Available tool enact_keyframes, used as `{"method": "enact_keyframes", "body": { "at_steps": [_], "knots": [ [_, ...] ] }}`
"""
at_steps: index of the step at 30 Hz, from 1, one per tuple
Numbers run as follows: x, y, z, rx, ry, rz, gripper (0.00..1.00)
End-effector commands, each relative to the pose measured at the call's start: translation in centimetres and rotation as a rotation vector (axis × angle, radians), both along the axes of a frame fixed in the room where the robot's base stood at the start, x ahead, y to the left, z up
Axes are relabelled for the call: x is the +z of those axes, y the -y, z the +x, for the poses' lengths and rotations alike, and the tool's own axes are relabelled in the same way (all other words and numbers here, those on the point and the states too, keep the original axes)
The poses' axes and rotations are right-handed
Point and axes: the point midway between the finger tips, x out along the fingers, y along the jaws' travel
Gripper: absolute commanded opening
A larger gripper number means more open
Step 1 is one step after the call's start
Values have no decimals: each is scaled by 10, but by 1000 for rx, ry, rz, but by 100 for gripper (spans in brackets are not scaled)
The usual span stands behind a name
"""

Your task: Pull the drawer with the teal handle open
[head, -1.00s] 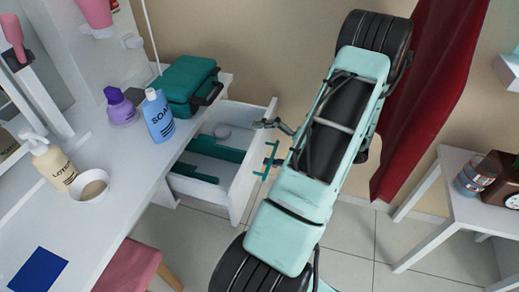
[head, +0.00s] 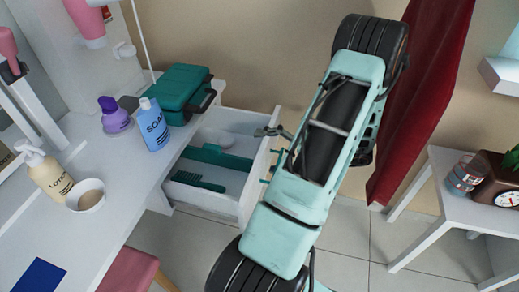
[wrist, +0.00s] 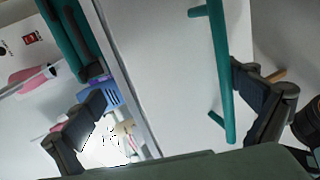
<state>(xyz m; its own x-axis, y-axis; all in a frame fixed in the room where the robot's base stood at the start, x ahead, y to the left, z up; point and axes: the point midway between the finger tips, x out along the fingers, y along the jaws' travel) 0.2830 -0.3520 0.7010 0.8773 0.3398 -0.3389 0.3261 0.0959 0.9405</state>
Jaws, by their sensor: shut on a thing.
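The white drawer (head: 232,207) stands pulled out from the white dressing table. In the head view its teal handle (head: 265,181) is mostly hidden behind my arm. The wrist view shows the teal handle (wrist: 219,70) upright on the white drawer front (wrist: 165,75). My gripper (head: 268,131) is at the top edge of the drawer front, one finger on the inner side. In the wrist view my gripper (wrist: 168,100) straddles the front, the other finger close beside the handle. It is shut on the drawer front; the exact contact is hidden.
Teal brush-like items (head: 199,181) lie in the drawer. A teal case (head: 180,92), blue soap bottle (head: 153,125), purple bottle (head: 114,116), lotion bottle (head: 44,172) and cup (head: 86,195) stand on the table. A pink stool (head: 127,272) is below. A red curtain (head: 425,90) hangs right.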

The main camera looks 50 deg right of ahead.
Motion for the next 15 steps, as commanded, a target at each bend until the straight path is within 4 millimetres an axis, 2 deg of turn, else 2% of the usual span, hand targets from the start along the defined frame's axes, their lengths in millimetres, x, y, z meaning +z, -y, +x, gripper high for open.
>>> {"method": "enact_keyframes", "body": {
  "at_steps": [1,15],
  "knots": [
    [18,3,2,4,32,1,81],
    [25,15,-28,3,32,2,81]
  ]
}}
